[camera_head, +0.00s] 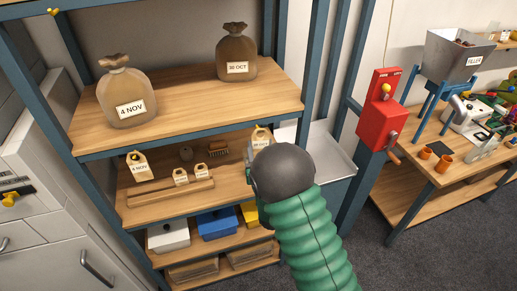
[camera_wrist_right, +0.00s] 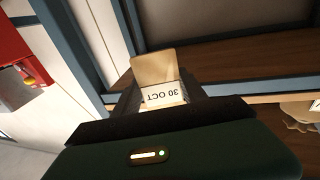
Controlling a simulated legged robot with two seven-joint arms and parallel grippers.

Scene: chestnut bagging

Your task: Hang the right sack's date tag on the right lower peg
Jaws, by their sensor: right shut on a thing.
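The right sack (camera_head: 237,55), brown and labelled 30 OCT, stands upright on the top shelf at the right. My right gripper (camera_wrist_right: 160,100) is shut on the pale date tag (camera_head: 261,134), which also shows in the right wrist view (camera_wrist_right: 155,67) with 30 OCT upside down. The gripper holds the tag at the right end of the middle shelf, below the top board. My dark wrist hides most of the gripper in the head view. The right lower peg cannot be made out. My left gripper is not in view.
The left sack (camera_head: 127,92) labelled 4 NOV stands on the top shelf (camera_head: 180,104). A 4 NOV tag (camera_head: 139,167) is at the middle shelf's left. Small tagged items (camera_head: 181,177) stand mid-shelf. A blue post and grey tray (camera_head: 325,153) are close at the right.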

